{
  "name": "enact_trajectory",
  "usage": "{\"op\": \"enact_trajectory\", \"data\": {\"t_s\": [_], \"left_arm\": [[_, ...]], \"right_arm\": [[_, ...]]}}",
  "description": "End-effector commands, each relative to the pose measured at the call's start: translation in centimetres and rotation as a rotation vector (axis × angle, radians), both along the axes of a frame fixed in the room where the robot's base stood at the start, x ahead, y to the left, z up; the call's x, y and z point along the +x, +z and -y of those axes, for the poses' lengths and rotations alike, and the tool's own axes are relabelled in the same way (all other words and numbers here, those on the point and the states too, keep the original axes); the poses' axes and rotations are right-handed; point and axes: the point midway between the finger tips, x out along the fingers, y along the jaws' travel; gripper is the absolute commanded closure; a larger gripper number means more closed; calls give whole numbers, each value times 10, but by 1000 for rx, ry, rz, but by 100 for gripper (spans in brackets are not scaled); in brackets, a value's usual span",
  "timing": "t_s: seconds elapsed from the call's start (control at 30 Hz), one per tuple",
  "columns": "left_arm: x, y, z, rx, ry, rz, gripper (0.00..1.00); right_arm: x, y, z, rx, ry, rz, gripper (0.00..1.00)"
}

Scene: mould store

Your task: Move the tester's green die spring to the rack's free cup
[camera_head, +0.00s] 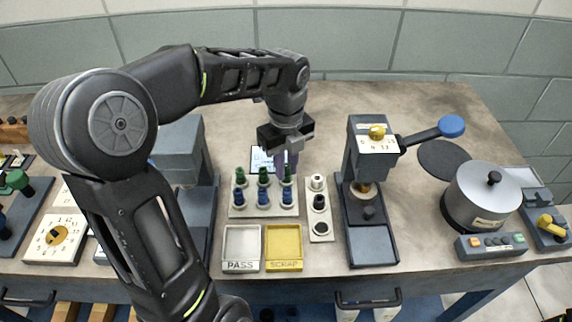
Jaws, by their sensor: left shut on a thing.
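My left gripper (286,160) reaches down over the back right corner of a pale rack (233,211). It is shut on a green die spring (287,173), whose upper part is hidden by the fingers. The spring is upright at the back right cup; I cannot tell whether it is seated or just above it. Two more green springs (240,175) (263,174) stand in the back row, and blue springs (263,196) fill the front row. The tester (359,140), a grey press with a blue-knobbed lever (451,126), stands to the right. My right gripper is not in view.
A narrow pale holder (318,238) with dark and white pieces stands right of the rack. A white PASS tray (241,244) and a yellow SCRAP tray (283,245) lie in front. A metal pot (483,197) stands far right. My left arm hides much of the left side.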

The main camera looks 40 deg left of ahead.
Motion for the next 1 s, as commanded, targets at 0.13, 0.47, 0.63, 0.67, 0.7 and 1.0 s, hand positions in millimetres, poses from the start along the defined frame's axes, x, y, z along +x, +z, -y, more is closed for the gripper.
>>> {"op": "enact_trajectory", "data": {"t_s": [0.13,0.47,0.63,0.67,0.7,1.0], "left_arm": [[0,-4,0,0,0,0,100],[0,-8,0,0,0,0,100],[0,-8,0,0,0,0,100],[0,-8,0,0,0,0,100],[0,-8,0,0,0,0,100],[0,-8,0,0,0,0,58]], "right_arm": [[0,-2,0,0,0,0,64],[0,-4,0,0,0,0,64],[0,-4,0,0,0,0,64],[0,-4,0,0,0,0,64],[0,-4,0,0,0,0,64],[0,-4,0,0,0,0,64]]}}
